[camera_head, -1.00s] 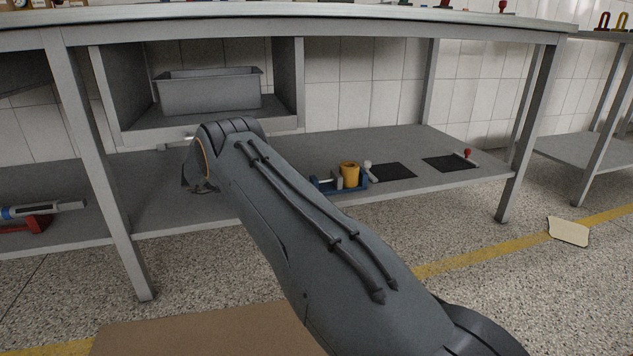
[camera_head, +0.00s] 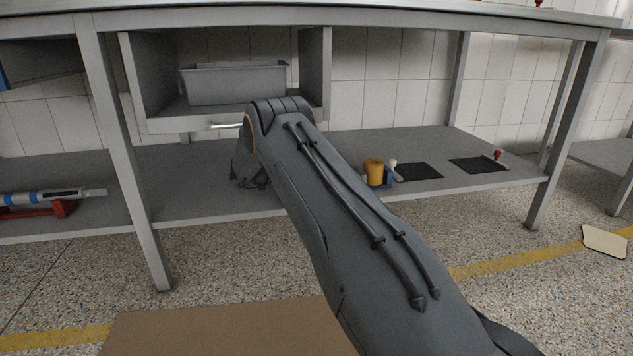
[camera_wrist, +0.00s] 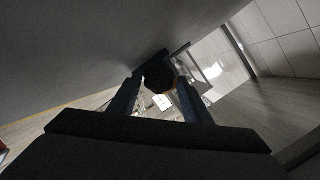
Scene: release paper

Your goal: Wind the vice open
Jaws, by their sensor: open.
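The lower shelf (camera_head: 200,203) also bears dark mats (camera_head: 418,172), a white knob (camera_head: 392,163), a red knob (camera_head: 497,155) and a red stand (camera_head: 45,212) with a blue and white tool. A grey bin (camera_head: 235,86) stands in the cubby above. Table legs (camera_head: 135,170) flank the space.

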